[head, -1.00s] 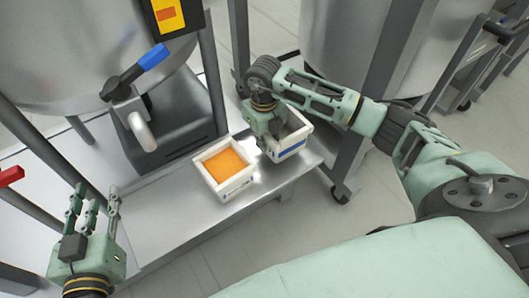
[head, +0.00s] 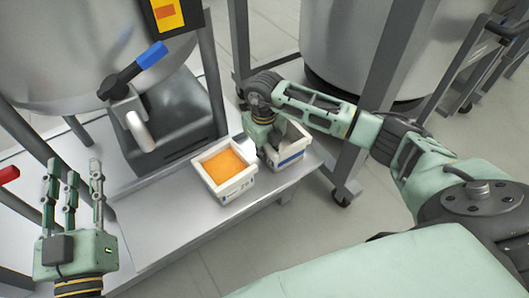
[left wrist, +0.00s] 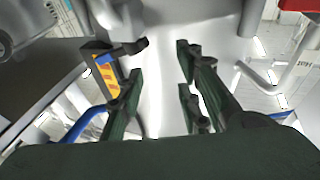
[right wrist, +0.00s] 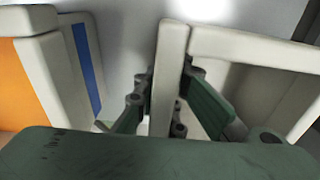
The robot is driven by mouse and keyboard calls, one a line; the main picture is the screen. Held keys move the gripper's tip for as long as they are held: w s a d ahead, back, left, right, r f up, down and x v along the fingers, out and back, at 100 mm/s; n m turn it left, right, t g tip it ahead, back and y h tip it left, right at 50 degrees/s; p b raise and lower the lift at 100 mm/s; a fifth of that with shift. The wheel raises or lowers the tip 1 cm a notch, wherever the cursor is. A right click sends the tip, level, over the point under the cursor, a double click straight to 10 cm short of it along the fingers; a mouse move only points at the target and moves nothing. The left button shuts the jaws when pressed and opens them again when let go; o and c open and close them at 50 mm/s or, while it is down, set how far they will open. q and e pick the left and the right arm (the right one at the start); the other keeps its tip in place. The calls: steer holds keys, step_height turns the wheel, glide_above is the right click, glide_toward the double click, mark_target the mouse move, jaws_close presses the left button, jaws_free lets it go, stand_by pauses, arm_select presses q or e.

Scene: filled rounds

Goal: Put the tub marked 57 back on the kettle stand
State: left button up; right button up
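Two white square tubs stand side by side on a low steel bench (head: 184,213). The left tub (head: 228,187), full of orange, also shows in the right wrist view (right wrist: 68,75). The right tub (head: 291,158) has a blue stripe, and my right gripper covers part of it. No number is readable on either tub. My right gripper (head: 265,152) points down at the right tub. In the right wrist view its fingers (right wrist: 170,80) close around one wall of that tub (right wrist: 172,48). My left gripper (head: 73,168) is open and empty, fingers up, at the left.
A large steel kettle (head: 70,50) with a blue-handled valve (head: 135,75) stands behind the bench, its spout over a dark grey block (head: 175,125). Another steel vessel (head: 360,45) stands behind my right arm. The bench front left of the tubs is clear.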

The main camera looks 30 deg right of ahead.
steer(key=o, duration=0.5)
steer(key=shift+r, duration=0.1)
